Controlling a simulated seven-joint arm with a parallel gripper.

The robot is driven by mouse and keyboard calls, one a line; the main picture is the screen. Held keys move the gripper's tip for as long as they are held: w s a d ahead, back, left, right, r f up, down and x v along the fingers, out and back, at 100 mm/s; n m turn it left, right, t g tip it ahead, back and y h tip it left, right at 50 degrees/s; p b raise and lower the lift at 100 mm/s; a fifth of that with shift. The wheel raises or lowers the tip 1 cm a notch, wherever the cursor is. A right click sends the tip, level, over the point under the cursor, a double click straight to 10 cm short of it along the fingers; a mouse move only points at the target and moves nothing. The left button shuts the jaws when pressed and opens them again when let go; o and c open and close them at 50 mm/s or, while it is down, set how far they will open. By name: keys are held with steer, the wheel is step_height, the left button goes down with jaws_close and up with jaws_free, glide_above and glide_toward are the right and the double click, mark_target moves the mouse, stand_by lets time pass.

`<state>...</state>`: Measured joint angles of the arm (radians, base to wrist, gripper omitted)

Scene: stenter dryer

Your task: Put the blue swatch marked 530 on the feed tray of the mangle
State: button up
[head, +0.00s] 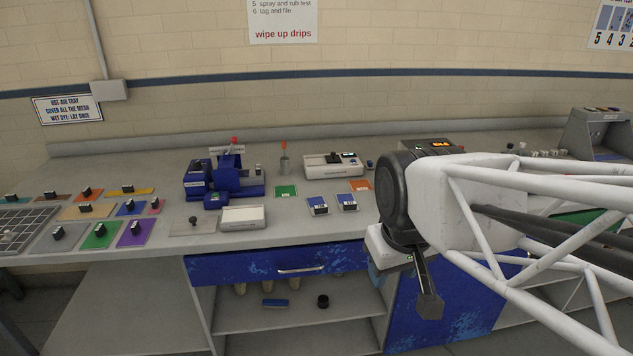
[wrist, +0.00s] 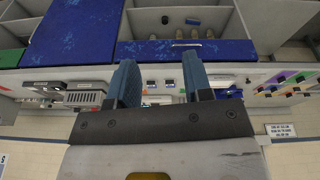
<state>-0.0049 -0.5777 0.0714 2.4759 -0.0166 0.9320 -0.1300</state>
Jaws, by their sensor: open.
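Two blue swatches lie side by side on the bench, the left one (head: 318,206) and the right one (head: 347,201). Each carries a dark clip or block with a pale label; I cannot read which is 530. The blue mangle (head: 225,184) stands left of them, towards the wall. I cannot tell its feed tray apart clearly. My gripper (head: 428,305) hangs in front of the bench, right of the swatches and apart from them. In the wrist view, my gripper (wrist: 159,82) is open and empty, and the swatches show small and far off between its fingers.
A white box (head: 243,218) and a grey plate (head: 192,227) lie before the mangle. A green swatch (head: 286,191), an orange swatch (head: 360,186) and a white instrument (head: 333,165) are near the blue ones. Several coloured swatches and a mesh tray (head: 22,222) fill the left end.

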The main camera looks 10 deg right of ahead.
steer(key=s, duration=0.1)
steer(key=s+f+m, duration=0.1)
steer(key=s, duration=0.1)
steer(key=shift+s+d+f+m, duration=0.15)
steer(key=shift+s+f+m, duration=0.1)
steer(key=shift+f+m, duration=0.15)
